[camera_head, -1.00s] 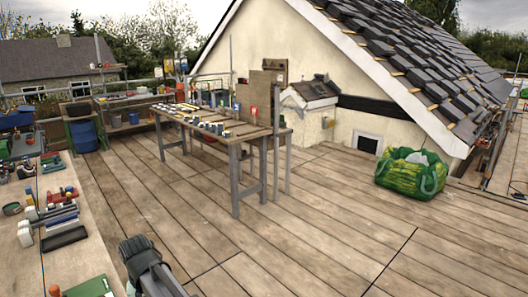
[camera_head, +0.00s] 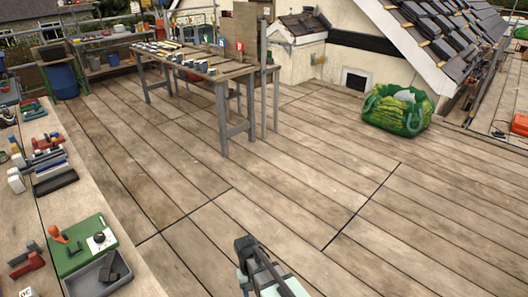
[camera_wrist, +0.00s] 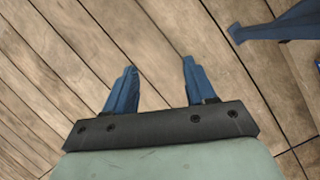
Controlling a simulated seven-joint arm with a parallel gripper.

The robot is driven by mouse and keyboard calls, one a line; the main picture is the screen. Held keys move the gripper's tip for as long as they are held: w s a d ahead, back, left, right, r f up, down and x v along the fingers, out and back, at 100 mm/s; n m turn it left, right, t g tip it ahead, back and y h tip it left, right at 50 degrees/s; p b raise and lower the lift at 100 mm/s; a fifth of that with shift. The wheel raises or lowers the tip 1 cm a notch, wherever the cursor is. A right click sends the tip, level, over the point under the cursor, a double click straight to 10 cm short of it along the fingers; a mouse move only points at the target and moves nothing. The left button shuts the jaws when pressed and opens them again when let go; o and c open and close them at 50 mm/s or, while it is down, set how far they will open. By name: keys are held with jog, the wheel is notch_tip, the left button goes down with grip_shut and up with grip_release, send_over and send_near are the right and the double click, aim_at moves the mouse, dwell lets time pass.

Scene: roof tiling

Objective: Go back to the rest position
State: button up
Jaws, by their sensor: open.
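My gripper (camera_wrist: 158,68) shows in the wrist view. Its two blue fingers stand apart with only wooden decking (camera_wrist: 60,55) between them, so it is open and empty. In the head view a grey-green part of my arm with a dark end rises from the bottom edge, over bare decking (camera_head: 330,200). I cannot make out the fingers there.
A trestle bench (camera_head: 222,100) with small parts stands upper middle. A long workbench (camera_head: 60,225) at left bears tools, a green board (camera_head: 78,248) and a grey tray (camera_head: 98,277). A green bag (camera_head: 397,112) sits at right. A blue piece (camera_wrist: 285,24) shows upper right in the wrist view.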

jog(key=s+d+f+m+g, duration=0.1)
jog(key=s+d+f, duration=0.4)
jog(key=s, duration=0.3)
jog(key=s+d+f+m+g+y, duration=0.1)
jog(key=s+d+f, duration=0.4)
jog(key=s+d, duration=0.3)
jog(key=s+d+f+g, duration=0.1)
jog(key=s+d+f, duration=0.4)
jog(key=s+d, duration=0.2)
jog(key=shift+s+m+y, duration=0.3)
jog(key=shift+s+m, duration=0.1)
jog(key=shift+s, duration=0.25)
jog(key=shift+d, duration=0.1)
